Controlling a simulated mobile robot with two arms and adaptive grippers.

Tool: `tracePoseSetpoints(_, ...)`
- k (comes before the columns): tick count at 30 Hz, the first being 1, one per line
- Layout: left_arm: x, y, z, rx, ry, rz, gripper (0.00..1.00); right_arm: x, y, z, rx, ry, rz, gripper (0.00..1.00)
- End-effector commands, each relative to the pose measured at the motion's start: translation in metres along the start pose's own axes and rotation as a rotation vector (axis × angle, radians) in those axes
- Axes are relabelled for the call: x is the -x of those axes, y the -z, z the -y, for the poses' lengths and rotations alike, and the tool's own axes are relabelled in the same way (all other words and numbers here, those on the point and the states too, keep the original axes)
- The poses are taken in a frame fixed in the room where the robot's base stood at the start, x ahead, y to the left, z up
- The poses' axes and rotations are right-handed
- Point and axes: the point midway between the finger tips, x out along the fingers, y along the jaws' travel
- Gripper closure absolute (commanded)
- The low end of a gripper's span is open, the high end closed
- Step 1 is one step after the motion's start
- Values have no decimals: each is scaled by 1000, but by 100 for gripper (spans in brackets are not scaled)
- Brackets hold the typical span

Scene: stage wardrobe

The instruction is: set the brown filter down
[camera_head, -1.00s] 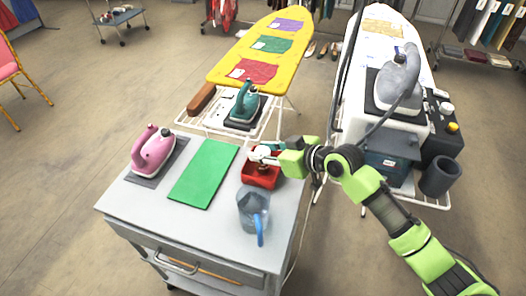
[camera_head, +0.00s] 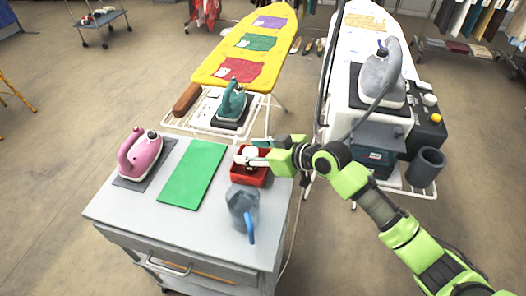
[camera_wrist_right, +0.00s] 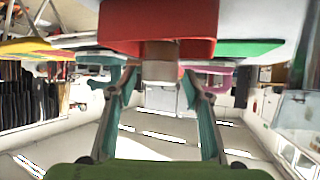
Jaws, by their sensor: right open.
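A small cylinder with a brown band (camera_wrist_right: 160,49) and a pale end, which looks like the brown filter, stands at the red tray (camera_wrist_right: 112,22) in the upside-down right wrist view. In the head view its white top (camera_head: 250,152) shows over the red tray (camera_head: 243,176) on the grey cart. My right gripper (camera_head: 256,154) is at the tray, reaching in from the right. In the wrist view my right gripper (camera_wrist_right: 158,76) is open, with one teal finger on each side of the cylinder and gaps between. The lower part of the cylinder is hidden in the head view. My left gripper is not in view.
A teal iron (camera_head: 232,100) stands behind. The cart's front left is bare.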

Motion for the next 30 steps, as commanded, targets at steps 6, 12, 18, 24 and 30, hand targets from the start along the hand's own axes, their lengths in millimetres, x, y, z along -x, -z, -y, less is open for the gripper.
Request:
tracePoseSetpoints(6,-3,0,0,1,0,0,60,38,-2,-1,2,-3,2,54)
tracePoseSetpoints(12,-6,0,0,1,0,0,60,81,-3,-1,4,-3,3,54)
tracePoseSetpoints(18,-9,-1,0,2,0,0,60,109,-2,-1,2,-1,1,54)
tracePoseSetpoints(24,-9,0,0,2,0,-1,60,117,-1,0,0,0,1,54)
tracePoseSetpoints(30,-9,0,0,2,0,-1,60,117,-1,0,0,0,1,54)
